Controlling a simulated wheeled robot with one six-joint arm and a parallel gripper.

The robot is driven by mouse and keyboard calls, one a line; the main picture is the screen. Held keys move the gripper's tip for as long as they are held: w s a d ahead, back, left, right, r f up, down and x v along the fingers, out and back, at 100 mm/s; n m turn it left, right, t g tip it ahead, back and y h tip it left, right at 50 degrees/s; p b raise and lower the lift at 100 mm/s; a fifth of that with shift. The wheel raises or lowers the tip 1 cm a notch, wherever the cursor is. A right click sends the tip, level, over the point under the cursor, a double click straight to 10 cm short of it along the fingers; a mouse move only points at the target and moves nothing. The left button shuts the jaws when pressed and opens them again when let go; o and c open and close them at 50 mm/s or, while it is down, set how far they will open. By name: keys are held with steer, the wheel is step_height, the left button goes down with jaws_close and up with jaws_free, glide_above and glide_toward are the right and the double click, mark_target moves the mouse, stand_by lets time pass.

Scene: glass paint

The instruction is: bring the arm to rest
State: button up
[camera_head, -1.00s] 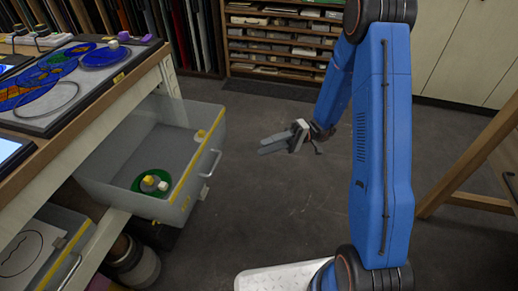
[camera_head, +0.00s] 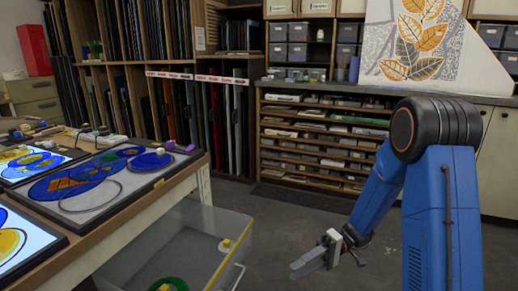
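My gripper (camera_head: 309,264) hangs at the end of my blue arm, right of the open drawer and in front of the low shelves. It is over the dark floor, apart from the drawer, and holds nothing that I can see. Its fingers look close together, but the angle does not show whether they are open or shut. The open clear drawer (camera_head: 190,241) sticks out from the workbench at lower left. A green disc (camera_head: 178,284) in it is cut by the lower picture edge.
The workbench (camera_head: 185,185) at left carries a panel of coloured glass pieces (camera_head: 105,178) and several small tools. Racks of glass sheets (camera_head: 212,120) and a shelf of stacked pieces (camera_head: 300,140) stand at the back. Dark floor (camera_head: 300,205) lies clear between drawer and shelves.

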steer(key=s+d+r+m+t+h, duration=0.3)
steer(key=s+d+r+t+h, duration=0.3)
steer(key=s+d+h, duration=0.1)
steer(key=s+d+r+m+t+h, duration=0.3)
steer(key=s+d+r+t+h, duration=0.3)
steer(key=s+d, duration=0.3)
steer(key=shift+s+d+r+t+h, duration=0.3)
steer(key=shift+s+t+h, duration=0.35)
steer(key=shift+h, duration=0.25)
